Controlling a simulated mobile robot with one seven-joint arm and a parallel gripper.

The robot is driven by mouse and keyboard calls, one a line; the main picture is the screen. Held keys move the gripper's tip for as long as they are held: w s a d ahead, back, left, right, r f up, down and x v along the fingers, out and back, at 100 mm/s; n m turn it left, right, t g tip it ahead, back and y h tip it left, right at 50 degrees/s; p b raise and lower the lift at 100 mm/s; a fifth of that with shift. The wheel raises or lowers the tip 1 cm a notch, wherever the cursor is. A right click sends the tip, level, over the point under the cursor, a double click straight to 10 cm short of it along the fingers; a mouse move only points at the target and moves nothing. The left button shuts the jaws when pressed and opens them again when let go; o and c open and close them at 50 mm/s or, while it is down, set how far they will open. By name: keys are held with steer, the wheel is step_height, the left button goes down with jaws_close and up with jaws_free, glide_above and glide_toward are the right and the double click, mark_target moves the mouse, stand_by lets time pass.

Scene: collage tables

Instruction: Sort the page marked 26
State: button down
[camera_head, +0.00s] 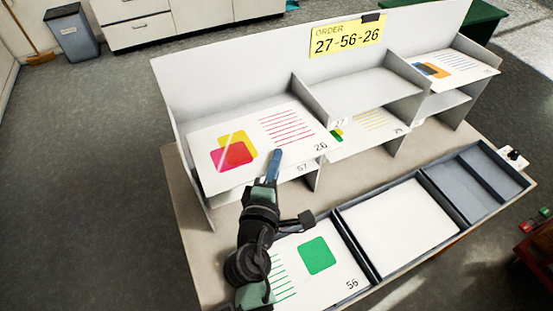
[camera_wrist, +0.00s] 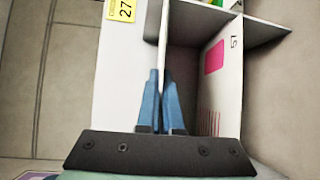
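The page marked 26 (camera_head: 237,130) is white with a yellow and a red square and red lines. It lies at the upper left shelf level, print up. My gripper (camera_head: 271,166) is at its front edge, with one blue finger showing over it. In the wrist view my gripper (camera_wrist: 162,85) has its fingers close together, with a thin white edge between them. They look shut on the page, seen edge-on there. Just how the page touches the shelf is hidden. The order sign (camera_head: 345,36) reads 27-56-26.
The page marked 57 (camera_wrist: 221,85) lies below. The upper middle shelf (camera_head: 365,90) is empty; a page with yellow lines (camera_head: 375,120) lies under it. An orange-blue page (camera_head: 455,66) is upper right. The front tray (camera_head: 352,245) holds page 56 (camera_head: 345,265), a blank white area (camera_head: 400,225) and grey compartments.

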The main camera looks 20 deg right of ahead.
steer(key=c, duration=1)
jaws_free()
